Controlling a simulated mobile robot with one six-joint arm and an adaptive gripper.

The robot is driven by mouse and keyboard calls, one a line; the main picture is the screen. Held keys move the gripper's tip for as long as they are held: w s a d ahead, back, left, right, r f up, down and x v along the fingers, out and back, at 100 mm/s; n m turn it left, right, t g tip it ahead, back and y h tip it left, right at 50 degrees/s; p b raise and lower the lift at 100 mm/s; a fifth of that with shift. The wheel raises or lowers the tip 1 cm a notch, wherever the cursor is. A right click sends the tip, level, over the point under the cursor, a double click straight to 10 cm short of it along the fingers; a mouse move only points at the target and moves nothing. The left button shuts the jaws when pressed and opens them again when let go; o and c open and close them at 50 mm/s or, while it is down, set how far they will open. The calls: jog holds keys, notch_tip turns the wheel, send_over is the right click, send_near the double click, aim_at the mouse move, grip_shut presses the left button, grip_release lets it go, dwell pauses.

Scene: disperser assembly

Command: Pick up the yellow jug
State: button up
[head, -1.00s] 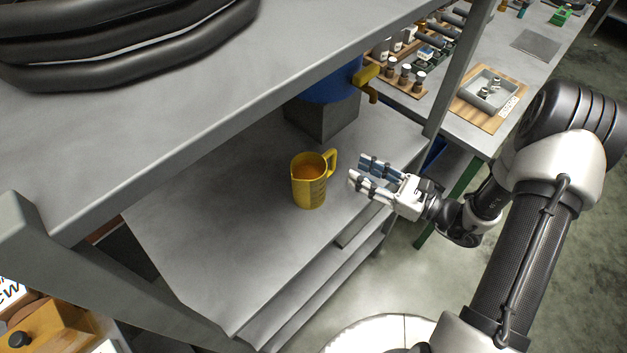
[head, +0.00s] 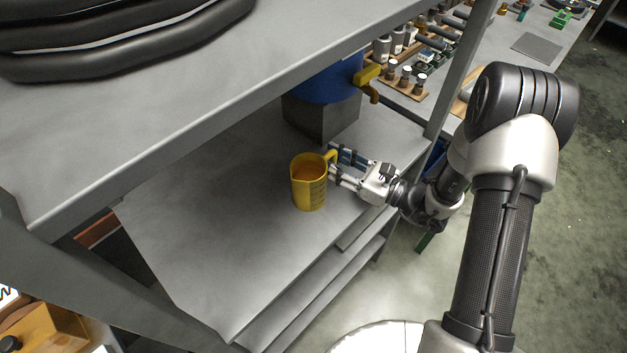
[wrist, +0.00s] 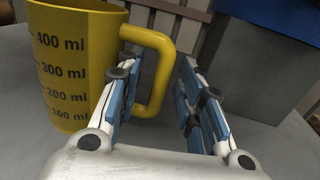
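The yellow jug (head: 309,186) stands upright on the grey shelf (head: 225,215), its handle pointing right toward my gripper. In the wrist view the jug (wrist: 66,62) fills the upper left, with black millilitre marks on its side. My gripper (head: 336,165) is at the handle side of the jug. In the wrist view my gripper (wrist: 153,80) is open, and the jug's handle (wrist: 160,75) shows between its two blue-padded fingers. The handle appears nearer the left finger; I cannot tell whether they touch. The jug's body is outside the fingers.
A blue container (head: 328,84) with a yellow tap (head: 367,80) stands on a grey block (head: 320,118) behind the jug. The upper shelf (head: 150,140) overhangs the left side. A shelf post (head: 455,75) rises behind my gripper. The shelf left of the jug is clear.

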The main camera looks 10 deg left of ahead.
grip_shut()
dwell(0.6)
